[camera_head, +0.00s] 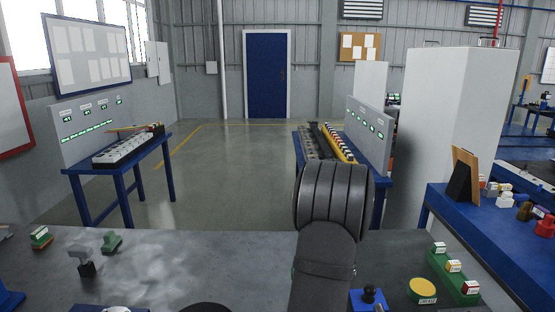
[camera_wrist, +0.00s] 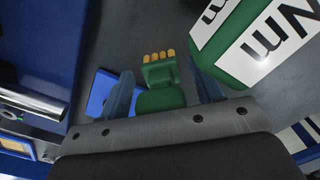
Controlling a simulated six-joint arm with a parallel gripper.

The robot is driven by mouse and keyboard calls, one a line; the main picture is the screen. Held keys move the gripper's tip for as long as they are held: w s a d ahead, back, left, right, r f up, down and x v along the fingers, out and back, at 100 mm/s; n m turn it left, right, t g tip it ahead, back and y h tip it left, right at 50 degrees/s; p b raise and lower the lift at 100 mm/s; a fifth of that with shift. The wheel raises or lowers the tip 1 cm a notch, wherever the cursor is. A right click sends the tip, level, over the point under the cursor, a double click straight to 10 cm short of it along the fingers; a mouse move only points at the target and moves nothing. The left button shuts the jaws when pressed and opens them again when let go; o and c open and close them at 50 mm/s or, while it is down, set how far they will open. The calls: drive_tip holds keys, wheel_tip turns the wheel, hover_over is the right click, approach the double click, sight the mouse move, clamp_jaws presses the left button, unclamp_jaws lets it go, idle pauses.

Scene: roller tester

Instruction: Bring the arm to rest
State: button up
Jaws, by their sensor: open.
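My gripper (camera_wrist: 160,70) is open in the wrist view, with its two blue-grey fingers apart. A green piece with several orange tips (camera_wrist: 160,82) shows between and below the fingers. A gap shows on each side of it, and I cannot tell its distance from the fingertips. My dark arm (camera_head: 325,255) rises from the front edge of the bench in the head view. Its links hide the gripper there.
A blue block (camera_wrist: 101,92) and a green box with white Nm labels (camera_wrist: 250,40) flank the fingers. The grey bench (camera_head: 190,265) also carries a yellow button (camera_head: 422,290) and a green strip with several cubes (camera_head: 440,263). Its left-centre surface is mostly clear.

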drive_tip(key=shift+w+r, duration=0.1)
drive_tip(key=shift+r, duration=1.8)
